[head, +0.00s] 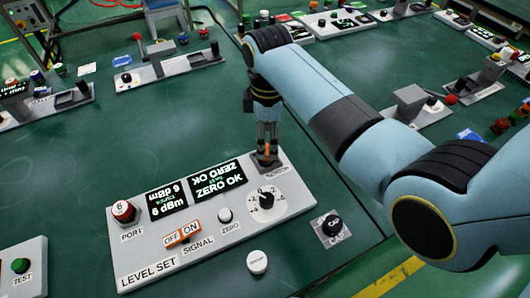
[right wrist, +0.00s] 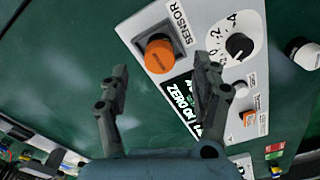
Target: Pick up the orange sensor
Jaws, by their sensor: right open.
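The orange sensor (right wrist: 158,57), a short cylinder with a dark top, stands in the square dark recess marked SENSOR on the light grey panel (right wrist: 150,22). In the head view a sliver of the orange sensor (head: 267,149) shows between the fingers, at the panel's far right corner. My right gripper (head: 267,138) points down over that corner. In the right wrist view its fingers (right wrist: 162,80) are apart, with nothing held between them. The sensor shows beyond the fingertips; I cannot tell whether they touch it. My left gripper is not in view.
The panel carries a white dial (head: 267,201), ZERO OK displays (head: 218,178), an orange OFF/ON switch (head: 183,237) and a red PORT knob (head: 123,211). A black CAP piece (head: 332,226) and a white round cap (head: 257,262) sit nearby. Open green table lies left of the gripper.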

